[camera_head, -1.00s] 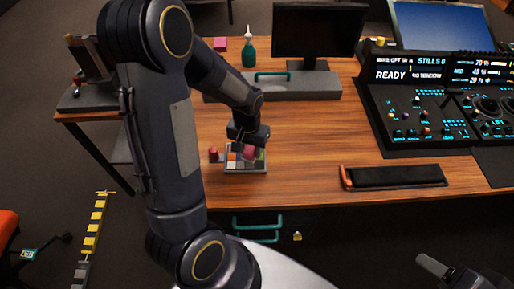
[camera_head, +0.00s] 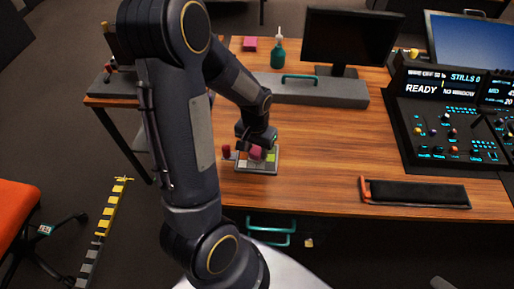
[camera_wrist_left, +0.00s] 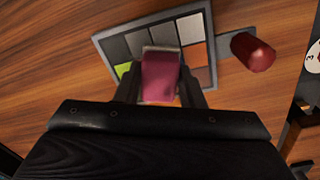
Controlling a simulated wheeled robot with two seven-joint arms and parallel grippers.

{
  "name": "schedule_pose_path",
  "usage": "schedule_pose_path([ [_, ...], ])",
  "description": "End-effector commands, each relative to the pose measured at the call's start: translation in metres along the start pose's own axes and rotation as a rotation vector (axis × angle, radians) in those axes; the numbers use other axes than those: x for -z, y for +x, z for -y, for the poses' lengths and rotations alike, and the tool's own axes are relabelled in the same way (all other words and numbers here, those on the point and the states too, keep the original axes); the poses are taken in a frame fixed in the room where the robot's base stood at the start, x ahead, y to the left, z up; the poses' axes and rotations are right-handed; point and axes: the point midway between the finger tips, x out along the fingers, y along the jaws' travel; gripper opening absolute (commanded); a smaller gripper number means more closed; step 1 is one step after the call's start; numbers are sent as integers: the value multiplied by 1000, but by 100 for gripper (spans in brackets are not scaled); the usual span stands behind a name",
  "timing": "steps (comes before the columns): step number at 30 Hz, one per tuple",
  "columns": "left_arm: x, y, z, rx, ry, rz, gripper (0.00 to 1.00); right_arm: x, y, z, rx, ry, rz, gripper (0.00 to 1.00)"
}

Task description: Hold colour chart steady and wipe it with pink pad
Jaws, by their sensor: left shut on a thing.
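The colour chart (camera_head: 257,170) lies on the wooden table, a grey-framed board with grey, white, orange and green patches. A dark red knob-like grip (camera_head: 226,152) is at its left side. In the left wrist view the chart (camera_wrist_left: 107,45) is partly hidden by the pad and my fingers, and the red grip (camera_wrist_left: 252,52) is at right. My left gripper (camera_wrist_left: 160,85) is shut on the pink pad (camera_wrist_left: 160,76), over the chart. The pad also shows in the head view (camera_head: 256,153). I cannot tell whether it touches the chart. My right gripper is not in view.
A pink block (camera_head: 250,43) and a green bottle (camera_head: 277,52) stand at the back, near a monitor (camera_head: 341,38). A black bar with an orange end (camera_head: 415,192) lies to the right. A control panel (camera_head: 450,125) is beyond it. Bare table lies between chart and panel.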

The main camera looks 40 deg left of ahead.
Motion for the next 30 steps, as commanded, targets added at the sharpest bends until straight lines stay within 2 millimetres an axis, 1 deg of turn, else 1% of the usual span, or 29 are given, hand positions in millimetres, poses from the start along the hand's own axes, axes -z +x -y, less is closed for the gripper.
schedule_pose_path([
  [1, 1, 0, -6, -2, 6, 2, 10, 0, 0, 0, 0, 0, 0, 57],
  [6, 7, -1, -21, -2, 7, 1, 10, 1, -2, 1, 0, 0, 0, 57],
  [10, 10, -2, -28, -2, 5, -1, 10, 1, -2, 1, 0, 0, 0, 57],
  [17, 13, -2, -33, -2, 3, -3, 10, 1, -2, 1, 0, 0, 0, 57],
  [27, 23, 0, -60, -3, 6, -4, 10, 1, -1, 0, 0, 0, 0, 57],
  [30, 25, 1, -65, -3, 5, -3, 10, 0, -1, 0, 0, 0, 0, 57],
])
